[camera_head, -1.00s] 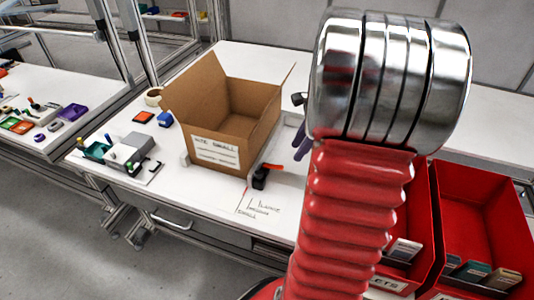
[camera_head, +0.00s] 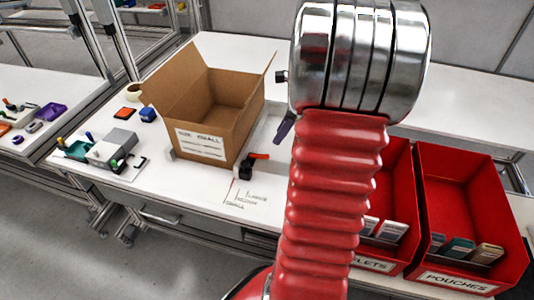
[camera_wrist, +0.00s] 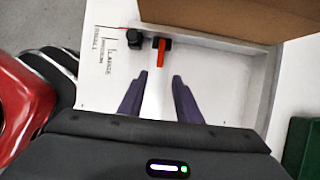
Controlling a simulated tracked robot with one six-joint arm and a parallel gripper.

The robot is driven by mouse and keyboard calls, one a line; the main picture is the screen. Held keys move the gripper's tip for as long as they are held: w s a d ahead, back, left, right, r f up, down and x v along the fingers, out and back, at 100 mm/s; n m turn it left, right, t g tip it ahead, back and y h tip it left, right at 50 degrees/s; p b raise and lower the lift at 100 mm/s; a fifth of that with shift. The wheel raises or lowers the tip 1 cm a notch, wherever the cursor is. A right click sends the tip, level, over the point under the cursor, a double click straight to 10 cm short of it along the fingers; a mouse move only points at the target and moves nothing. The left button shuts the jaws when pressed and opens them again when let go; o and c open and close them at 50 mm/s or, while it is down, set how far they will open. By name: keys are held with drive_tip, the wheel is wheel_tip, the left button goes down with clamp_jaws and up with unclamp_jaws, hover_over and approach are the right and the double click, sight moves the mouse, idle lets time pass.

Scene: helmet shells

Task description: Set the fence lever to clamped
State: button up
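The fence lever has an orange-red handle and a black base (camera_head: 246,172). It sits on the white bench in front of the cardboard box, beside the printed size marks. In the wrist view the orange lever handle (camera_wrist: 161,51) points down the picture towards my gripper (camera_wrist: 157,82). My gripper's two purple fingers are apart with nothing between them, short of the lever and not touching it. In the head view only a purple finger (camera_head: 284,127) shows, to the right of the lever; my red arm hides the rest.
An open cardboard box (camera_head: 205,110) stands behind the lever. Size lines (camera_head: 243,197) marked small, medium and large are on the bench. Red bins (camera_head: 467,210) stand at the right. A grey device (camera_head: 110,147) lies at the left.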

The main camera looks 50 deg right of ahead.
sight(266, 156)
drive_tip(key=x, duration=1.2)
drive_tip(key=shift+c, duration=0.7)
clamp_jaws()
